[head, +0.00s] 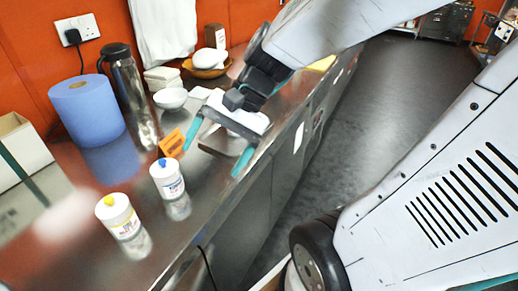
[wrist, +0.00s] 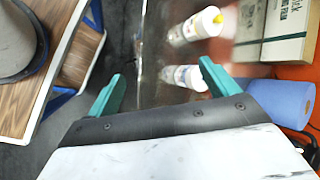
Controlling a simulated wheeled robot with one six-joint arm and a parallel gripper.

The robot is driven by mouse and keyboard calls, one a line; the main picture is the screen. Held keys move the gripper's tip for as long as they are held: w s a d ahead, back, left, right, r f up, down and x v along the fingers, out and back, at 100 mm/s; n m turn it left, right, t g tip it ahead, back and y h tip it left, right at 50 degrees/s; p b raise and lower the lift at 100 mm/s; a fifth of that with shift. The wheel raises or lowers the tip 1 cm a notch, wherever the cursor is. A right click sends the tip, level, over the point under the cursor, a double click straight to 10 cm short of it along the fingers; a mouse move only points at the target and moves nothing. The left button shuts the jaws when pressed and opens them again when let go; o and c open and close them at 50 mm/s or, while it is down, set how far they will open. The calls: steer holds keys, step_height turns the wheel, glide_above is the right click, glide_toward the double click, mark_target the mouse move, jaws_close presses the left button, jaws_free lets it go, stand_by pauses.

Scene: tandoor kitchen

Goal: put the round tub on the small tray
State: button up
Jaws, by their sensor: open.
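My gripper (head: 212,162) is open and empty above the front part of the steel counter. Its two teal fingers also show in the wrist view (wrist: 161,72), wide apart with nothing between them. I cannot say for certain which thing is the round tub. A white rounded thing (head: 209,57) sits in a shallow brown bowl (head: 193,70) at the far end of the counter, and a small white bowl (head: 171,98) stands nearer. I cannot clearly make out the small tray; my gripper and arm hide part of the counter.
Two white bottles, yellow-capped (head: 118,215) and blue-capped (head: 167,178), stand on the near counter (head: 160,238). A blue paper roll (head: 87,110), a steel flask (head: 131,95) and an orange card (head: 172,143) stand behind them. The counter's front edge drops to open floor (head: 385,110).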

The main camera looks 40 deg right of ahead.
steer(key=s+d+r+n+h, duration=0.2)
steer(key=s+d+n+h, duration=0.2)
steer(key=s+n+h, duration=0.3)
steer(key=shift+s+r+n, duration=0.3)
steer(key=shift+s+n, duration=0.6)
steer(key=shift+n, duration=0.2)
